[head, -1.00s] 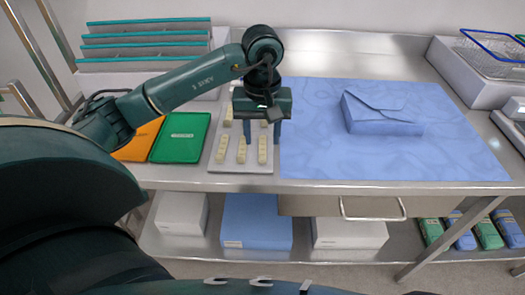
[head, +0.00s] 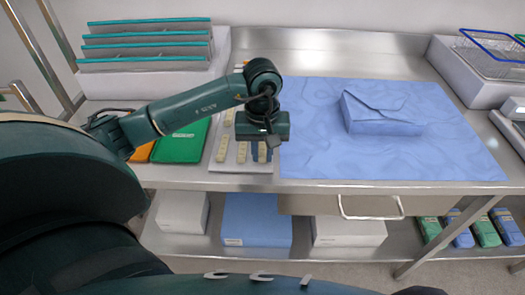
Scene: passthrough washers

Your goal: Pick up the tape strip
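Several cream tape strips (head: 224,148) lie in rows on a pale board (head: 226,168) left of the blue cloth. My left gripper (head: 262,152) points down over the right side of this board. Its dark fingers appear on either side of a front-row strip, with a gap between them, so it looks open. I cannot tell whether the fingers touch that strip. The gripper body hides part of the back row. My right gripper is out of view.
A blue wrapped packet (head: 382,115) lies on the blue cloth (head: 400,160). Green (head: 181,142) and orange folders lie left of the board. A rack with teal-edged dividers (head: 145,45) stands behind, and a wire basket (head: 490,50) at the back right.

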